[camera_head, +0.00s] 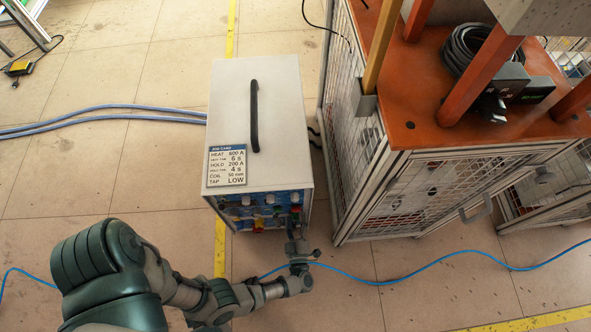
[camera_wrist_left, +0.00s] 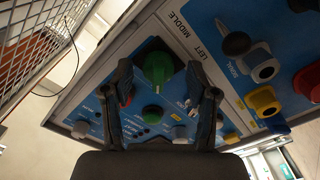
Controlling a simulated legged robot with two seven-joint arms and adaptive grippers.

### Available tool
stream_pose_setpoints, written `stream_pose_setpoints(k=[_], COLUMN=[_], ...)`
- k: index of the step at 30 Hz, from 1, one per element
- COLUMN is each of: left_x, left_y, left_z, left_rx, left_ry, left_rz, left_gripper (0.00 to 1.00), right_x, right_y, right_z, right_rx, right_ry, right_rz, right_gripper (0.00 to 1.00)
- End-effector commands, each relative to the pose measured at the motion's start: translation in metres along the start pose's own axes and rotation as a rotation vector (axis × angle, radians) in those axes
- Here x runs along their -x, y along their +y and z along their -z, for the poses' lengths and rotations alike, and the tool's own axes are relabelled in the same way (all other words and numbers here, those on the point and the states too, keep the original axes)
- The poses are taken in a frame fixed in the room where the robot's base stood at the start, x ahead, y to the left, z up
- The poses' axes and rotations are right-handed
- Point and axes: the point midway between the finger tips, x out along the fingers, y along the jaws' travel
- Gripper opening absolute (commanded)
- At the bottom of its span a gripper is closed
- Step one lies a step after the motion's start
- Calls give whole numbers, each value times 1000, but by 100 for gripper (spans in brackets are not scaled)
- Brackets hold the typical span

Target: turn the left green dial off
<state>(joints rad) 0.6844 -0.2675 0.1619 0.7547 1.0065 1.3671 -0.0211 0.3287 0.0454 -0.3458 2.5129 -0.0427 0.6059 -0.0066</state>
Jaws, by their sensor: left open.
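The induction heater (camera_head: 228,120) is a white box with a black handle on top and a blue control panel (camera_head: 255,203) on its front side. In the left wrist view a large green dial (camera_wrist_left: 157,68) sits on the blue panel. My left gripper (camera_head: 296,238) is at the right part of the panel. In the left wrist view its two dark fingers (camera_wrist_left: 162,88) are open, with the green dial between and just beyond their tips. I cannot tell whether they touch it. The dial's setting is not readable. My right gripper is not in view.
A red button (camera_wrist_left: 152,113) and small knobs lie near the dial; grey, yellow and red connectors (camera_wrist_left: 262,100) are to the right. A caged workbench with an orange top (camera_head: 420,85) stands right of the heater. A blue cable (camera_head: 420,272) crosses the floor.

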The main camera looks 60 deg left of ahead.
Motion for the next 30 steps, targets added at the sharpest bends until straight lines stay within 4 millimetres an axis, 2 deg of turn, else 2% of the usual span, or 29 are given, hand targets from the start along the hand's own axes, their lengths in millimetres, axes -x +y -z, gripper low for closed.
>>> stream_pose_setpoints(k=[12,15,21,30], left_x=[85,100,114,114], left_y=[-1,-2,-2,-2], left_z=[-2,-2,-2,-2], left_rx=[-2,-2,-1,-1], left_ry=[-4,-4,-1,-1], left_rz=[3,2,2,2], left_gripper=[59,59,59,59], right_x=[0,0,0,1], right_y=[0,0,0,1], right_z=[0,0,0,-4], right_rx=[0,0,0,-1], right_ry=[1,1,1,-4], right_rz=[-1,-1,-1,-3], right_gripper=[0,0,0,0])
